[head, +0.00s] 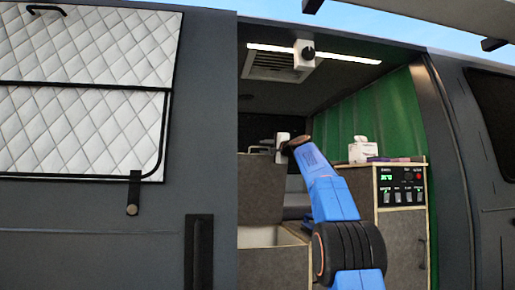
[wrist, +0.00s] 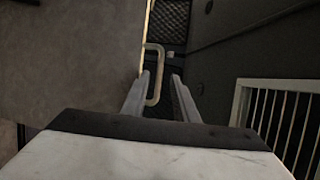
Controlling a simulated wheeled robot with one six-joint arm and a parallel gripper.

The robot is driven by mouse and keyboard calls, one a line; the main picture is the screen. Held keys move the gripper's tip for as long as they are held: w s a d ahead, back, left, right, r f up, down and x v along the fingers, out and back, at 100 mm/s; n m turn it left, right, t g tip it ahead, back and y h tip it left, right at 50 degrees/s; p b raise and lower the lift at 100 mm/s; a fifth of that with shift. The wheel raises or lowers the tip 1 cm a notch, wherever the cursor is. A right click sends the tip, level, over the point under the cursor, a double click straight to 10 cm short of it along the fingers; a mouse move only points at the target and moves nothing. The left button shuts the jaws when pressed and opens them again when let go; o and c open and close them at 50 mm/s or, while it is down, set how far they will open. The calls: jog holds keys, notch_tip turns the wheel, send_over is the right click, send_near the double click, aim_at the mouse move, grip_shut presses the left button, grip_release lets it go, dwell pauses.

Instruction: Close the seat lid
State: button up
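The seat lid (head: 261,188) looks like a grey panel standing upright inside the van, above an open pale-lined seat box (head: 262,237). In the wrist view a grey-brown panel, apparently the lid (wrist: 80,55), fills the left side, with a pale edge. A pale U-shaped handle (wrist: 161,62) stands out at that edge. My gripper (wrist: 162,75) is open, with a finger to each side of the handle's lower part; I cannot tell whether they touch it. In the head view my gripper (head: 283,146) is by the lid's top, its fingers unclear.
A cabinet (head: 402,238) with a control panel (head: 400,186) stands right of my arm, with a tissue box (head: 362,150) on top. A green curtain (head: 375,112) hangs behind. A pale slatted grille (wrist: 282,115) is at the right in the wrist view.

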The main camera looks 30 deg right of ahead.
aim_at(260, 147)
jog(key=shift+w+a+r, duration=0.15)
jog(key=shift+w+r, duration=0.05)
jog(key=shift+w, duration=0.95)
jog(key=shift+w+a+r, duration=0.15)
jog(key=shift+w, duration=1)
jog(key=shift+c, duration=0.7)
grip_shut()
jog(key=shift+s+r, duration=0.1)
jog(key=shift+r, duration=0.1)
